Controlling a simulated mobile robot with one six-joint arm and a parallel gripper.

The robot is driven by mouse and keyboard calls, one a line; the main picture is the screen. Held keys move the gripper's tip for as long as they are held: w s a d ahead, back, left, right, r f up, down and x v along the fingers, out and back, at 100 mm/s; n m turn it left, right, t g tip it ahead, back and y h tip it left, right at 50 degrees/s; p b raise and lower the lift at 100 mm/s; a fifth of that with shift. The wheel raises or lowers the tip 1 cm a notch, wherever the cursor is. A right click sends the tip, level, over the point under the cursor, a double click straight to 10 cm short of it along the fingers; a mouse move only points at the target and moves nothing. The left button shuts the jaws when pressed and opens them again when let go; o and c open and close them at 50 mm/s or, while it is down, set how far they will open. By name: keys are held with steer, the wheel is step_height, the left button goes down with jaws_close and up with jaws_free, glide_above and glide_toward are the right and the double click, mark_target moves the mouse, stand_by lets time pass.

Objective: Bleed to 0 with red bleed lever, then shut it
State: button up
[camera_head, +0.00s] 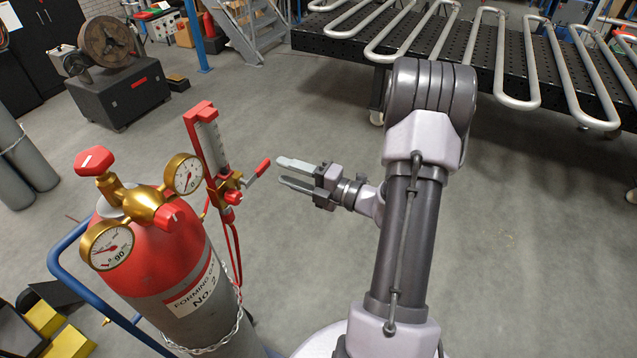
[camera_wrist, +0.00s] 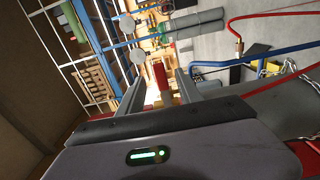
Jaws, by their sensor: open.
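The red bleed lever (camera_head: 262,167) sticks out to the upper right from the fitting at the base of a red-framed flowmeter (camera_head: 208,138). My gripper (camera_head: 281,170) is open, its two grey fingers pointing left at the lever, just right of its red tip. In the wrist view a red piece, seemingly the lever's handle (camera_wrist: 160,74), shows between the fingers (camera_wrist: 156,88); I cannot tell whether they touch it. Two brass-rimmed gauges, one upper right (camera_head: 185,174) and one lower left (camera_head: 107,245), sit on the regulator; their exact readings are too small to tell.
The red and grey gas cylinder (camera_head: 165,262), labelled forming gas No. 2, stands on a blue trolley (camera_head: 70,262) with a chain round it. A red handwheel (camera_head: 94,161) tops it. Red hoses hang below the flowmeter. A black table (camera_head: 460,50) with serpentine coils stands behind; floor between is clear.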

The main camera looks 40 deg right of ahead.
steer(key=b+v, duration=0.1)
steer(key=v, duration=1.2)
steer(key=shift+s, duration=0.2)
